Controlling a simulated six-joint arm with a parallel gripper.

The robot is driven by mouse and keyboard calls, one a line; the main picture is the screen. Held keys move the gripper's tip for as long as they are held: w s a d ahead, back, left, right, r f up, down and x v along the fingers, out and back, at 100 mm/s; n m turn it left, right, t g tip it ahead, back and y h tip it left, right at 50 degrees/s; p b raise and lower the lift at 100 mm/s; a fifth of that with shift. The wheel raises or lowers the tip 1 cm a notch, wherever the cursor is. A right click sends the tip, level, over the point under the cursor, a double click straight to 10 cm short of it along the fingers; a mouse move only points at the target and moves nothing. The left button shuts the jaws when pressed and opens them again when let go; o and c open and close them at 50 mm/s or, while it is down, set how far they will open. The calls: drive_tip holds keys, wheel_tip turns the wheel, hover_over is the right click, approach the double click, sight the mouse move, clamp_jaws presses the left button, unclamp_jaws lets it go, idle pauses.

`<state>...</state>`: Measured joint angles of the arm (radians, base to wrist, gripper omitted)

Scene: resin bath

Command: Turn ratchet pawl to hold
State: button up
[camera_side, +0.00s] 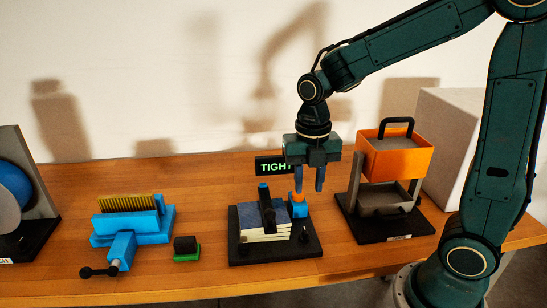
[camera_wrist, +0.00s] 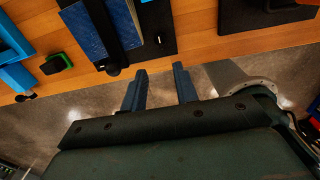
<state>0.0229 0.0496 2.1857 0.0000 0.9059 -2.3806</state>
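A black base plate (camera_side: 240,250) carries a blue-topped stack (camera_side: 253,222) with a black bar across it. A blue block (camera_side: 298,211) with an orange tip (camera_side: 298,197) stands at its right rear; it may be the ratchet pawl, but I cannot tell. A display behind reads "TIGHT" (camera_side: 272,167). The orange tip is not visible there.
An orange bin (camera_side: 396,158) on a stand is close at right, with a white box (camera_side: 448,135) behind. A blue vise-like fixture (camera_side: 125,228) and a small green-black block (camera_side: 186,248) are at left. Bare wooden table lies between them.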

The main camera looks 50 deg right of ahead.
sight(305, 230)
drive_tip(key=shift+f, duration=6.75)
drive_tip(key=c, duration=0.6)
